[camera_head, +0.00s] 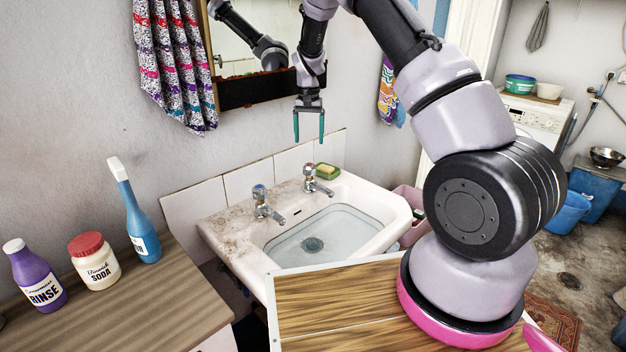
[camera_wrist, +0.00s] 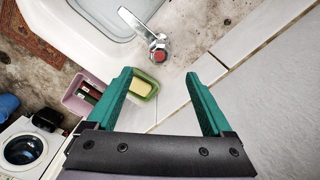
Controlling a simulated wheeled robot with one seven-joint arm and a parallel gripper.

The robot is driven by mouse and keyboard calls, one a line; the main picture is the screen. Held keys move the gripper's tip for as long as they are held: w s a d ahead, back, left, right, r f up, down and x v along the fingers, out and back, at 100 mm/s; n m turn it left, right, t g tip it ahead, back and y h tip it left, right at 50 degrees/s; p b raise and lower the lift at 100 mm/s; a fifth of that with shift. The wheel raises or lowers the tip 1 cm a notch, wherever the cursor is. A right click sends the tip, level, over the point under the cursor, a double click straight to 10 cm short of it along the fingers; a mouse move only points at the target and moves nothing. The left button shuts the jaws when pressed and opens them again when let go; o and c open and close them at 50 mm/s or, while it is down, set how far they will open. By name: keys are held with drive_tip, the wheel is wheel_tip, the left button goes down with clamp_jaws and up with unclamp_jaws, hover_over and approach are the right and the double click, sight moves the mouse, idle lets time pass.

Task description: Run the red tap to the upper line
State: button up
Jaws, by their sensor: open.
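The red tap (camera_head: 312,180) stands on the right of the basin's back ledge, beside the soap dish. In the wrist view its red cap (camera_wrist: 160,55) shows, with the spout reaching toward the upper left. The blue-capped tap (camera_head: 262,202) stands to its left. The white basin (camera_head: 225,238) has a drain in its floor and a pale outline around its inner walls. The fingers also show in the wrist view (camera_wrist: 158,82).
A green soap dish (camera_head: 328,175) with yellow soap sits right of the red tap. A mirror (camera_head: 245,92) hangs behind my gripper. A purple bottle (camera_head: 38,278), soda jar (camera_head: 95,262) and blue bottle (camera_head: 138,220) stand on the left counter (camera_head: 165,300).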

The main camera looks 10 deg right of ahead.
sight(309, 164)
wheel_tip(309, 164, down, 11)
drive_tip(key=shift+r, duration=0.15)
idle(0.4)
clamp_jaws()
drive_tip(key=shift+m, duration=1.6)
unclamp_jaws()
drive_tip(key=shift+w+r, duration=0.1)
drive_tip(key=shift+r, duration=0.05)
